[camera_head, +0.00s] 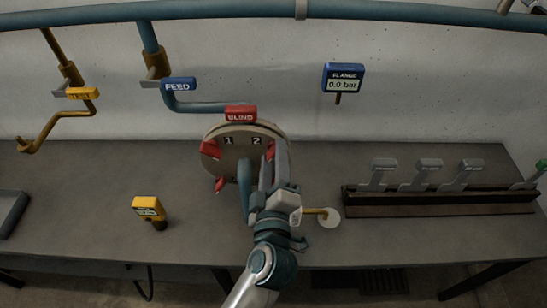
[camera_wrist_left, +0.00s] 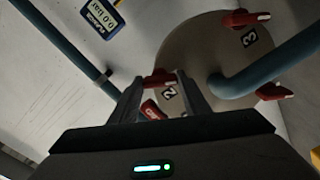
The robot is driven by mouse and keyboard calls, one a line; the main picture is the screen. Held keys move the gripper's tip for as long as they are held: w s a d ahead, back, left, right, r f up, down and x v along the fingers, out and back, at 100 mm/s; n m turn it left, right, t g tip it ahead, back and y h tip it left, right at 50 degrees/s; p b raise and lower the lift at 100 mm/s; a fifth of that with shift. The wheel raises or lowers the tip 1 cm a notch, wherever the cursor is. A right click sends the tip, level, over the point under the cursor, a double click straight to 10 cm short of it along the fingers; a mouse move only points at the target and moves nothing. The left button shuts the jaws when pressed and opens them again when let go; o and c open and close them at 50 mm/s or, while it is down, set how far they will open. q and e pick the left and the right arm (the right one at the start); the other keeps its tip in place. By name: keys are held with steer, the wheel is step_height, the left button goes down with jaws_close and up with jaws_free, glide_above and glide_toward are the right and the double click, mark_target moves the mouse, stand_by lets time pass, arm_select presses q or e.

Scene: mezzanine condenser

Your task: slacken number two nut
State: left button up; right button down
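The round flange (camera_head: 236,134) stands upright on the bench, with number plates and red nuts around its rim. The number two nut (camera_head: 270,151) is red and sits beside plate "2" (camera_head: 257,140). My left gripper (camera_head: 272,168) reaches up to it from the front. In the left wrist view my left gripper (camera_wrist_left: 160,76) has its fingers apart, with the number two nut (camera_wrist_left: 157,79) at their tips and plate "2" (camera_wrist_left: 169,93) showing between them. Whether the fingers touch the nut I cannot tell. My right gripper is out of view.
A red "BLIND" tag (camera_head: 241,113) tops the flange. The gauge (camera_head: 343,78) reads 0.0 bar. A yellow tagged post (camera_head: 150,208) stands at left, a rack (camera_head: 440,200) with several grey-handled items at right. A blue feed pipe (camera_head: 195,105) runs behind. Bench between is clear.

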arm_select(q)
steer(key=c, duration=0.4)
